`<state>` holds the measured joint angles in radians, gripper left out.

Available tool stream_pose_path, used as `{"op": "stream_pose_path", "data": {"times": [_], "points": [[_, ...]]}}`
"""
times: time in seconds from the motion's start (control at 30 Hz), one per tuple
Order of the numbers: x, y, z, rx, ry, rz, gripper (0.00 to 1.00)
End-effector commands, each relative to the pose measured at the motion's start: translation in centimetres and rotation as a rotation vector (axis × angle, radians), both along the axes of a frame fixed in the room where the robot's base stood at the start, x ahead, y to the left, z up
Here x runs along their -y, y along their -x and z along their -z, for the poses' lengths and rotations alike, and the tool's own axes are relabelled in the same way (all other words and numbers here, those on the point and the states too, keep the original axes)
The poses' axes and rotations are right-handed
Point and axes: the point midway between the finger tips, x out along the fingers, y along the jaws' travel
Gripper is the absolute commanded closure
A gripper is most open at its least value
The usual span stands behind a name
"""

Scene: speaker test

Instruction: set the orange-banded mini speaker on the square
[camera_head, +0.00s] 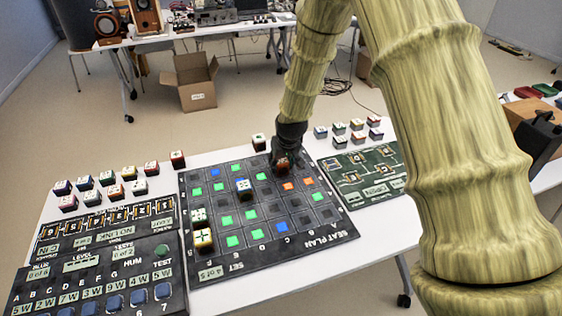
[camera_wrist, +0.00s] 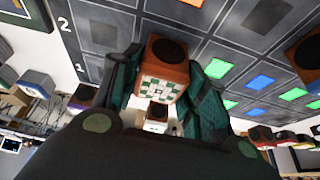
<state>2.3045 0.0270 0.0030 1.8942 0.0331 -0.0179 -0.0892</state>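A small speaker (camera_head: 283,165) with orange-brown sides is between the fingers of my gripper (camera_head: 287,152) at the back of the seat plan board (camera_head: 330,238). In the wrist view, the speaker (camera_wrist: 167,68) shows a dark round top and a green-and-white checkered face. The dark green fingers (camera_wrist: 160,88) flank it closely on both sides, and my gripper appears shut on it. Whether its base touches the board is unclear. The board's dark grid has several lit squares, green, blue and orange, including an orange square (camera_head: 308,181) right of my gripper. Which square is meant is not marked.
Other speakers stand on the board: a blue-sided one (camera_head: 243,188) mid-left and a yellow-sided one (camera_head: 203,240) at front left. One speaker (camera_head: 258,142) stands just behind the board. Groups stand at left (camera_head: 107,180) and right (camera_head: 357,125). Control panels (camera_head: 95,285) lie left.

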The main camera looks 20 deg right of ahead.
Motion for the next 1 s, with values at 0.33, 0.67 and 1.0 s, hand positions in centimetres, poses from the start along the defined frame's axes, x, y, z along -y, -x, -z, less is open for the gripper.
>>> {"op": "stream_pose_path", "data": {"times": [0.33,0.67,1.0], "points": [[0.0,0.0,0.0,0.0,0.0,0.0,0.4],[0.0,0.7,-2.1,0.001,0.0,0.0,0.4],[0.1,2.5,-6.4,0.001,0.0,0.0,0.4]]}}
